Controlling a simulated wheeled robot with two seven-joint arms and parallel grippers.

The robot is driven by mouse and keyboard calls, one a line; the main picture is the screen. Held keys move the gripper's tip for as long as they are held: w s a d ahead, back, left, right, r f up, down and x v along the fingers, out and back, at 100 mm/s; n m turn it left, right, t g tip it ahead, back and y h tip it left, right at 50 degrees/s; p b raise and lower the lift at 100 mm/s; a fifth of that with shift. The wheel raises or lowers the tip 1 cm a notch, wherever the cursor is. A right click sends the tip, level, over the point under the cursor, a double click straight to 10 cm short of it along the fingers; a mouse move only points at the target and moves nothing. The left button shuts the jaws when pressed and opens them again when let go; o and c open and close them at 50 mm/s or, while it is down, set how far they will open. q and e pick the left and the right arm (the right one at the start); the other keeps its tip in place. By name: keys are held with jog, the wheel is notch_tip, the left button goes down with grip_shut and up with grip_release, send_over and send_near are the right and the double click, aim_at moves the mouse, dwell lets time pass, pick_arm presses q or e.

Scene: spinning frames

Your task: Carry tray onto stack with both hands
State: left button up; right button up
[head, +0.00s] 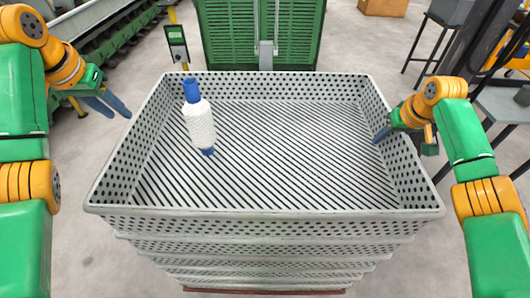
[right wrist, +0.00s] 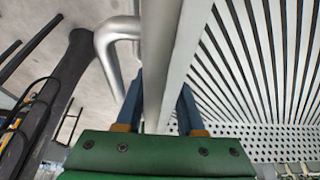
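A light grey perforated tray (head: 265,212) with a slatted floor is the top one of several nested trays, level and in front of me. My right gripper (head: 380,135) is at the tray's right wall, one finger over the inside. In the right wrist view its two fingers (right wrist: 158,95) stand on either side of the wall's rim; firm contact does not show.
More tray rims (head: 265,252) show below the top tray. A green slatted panel (head: 230,35) stands behind it. A grey-topped table (head: 500,105) with a dark frame is at the right. Bare floor shows on the left.

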pick_arm(q)
jog(key=shift+s+r, duration=0.15)
jog(key=shift+r, duration=0.1)
pick_arm(e)
jog(key=shift+r, duration=0.15)
jog(key=v, duration=1.1)
jog(key=shift+s+r, duration=0.15)
jog(key=shift+r, duration=0.2)
pick_arm(q)
jog(key=shift+s, duration=0.1)
pick_arm(e)
jog(key=shift+f, duration=0.1)
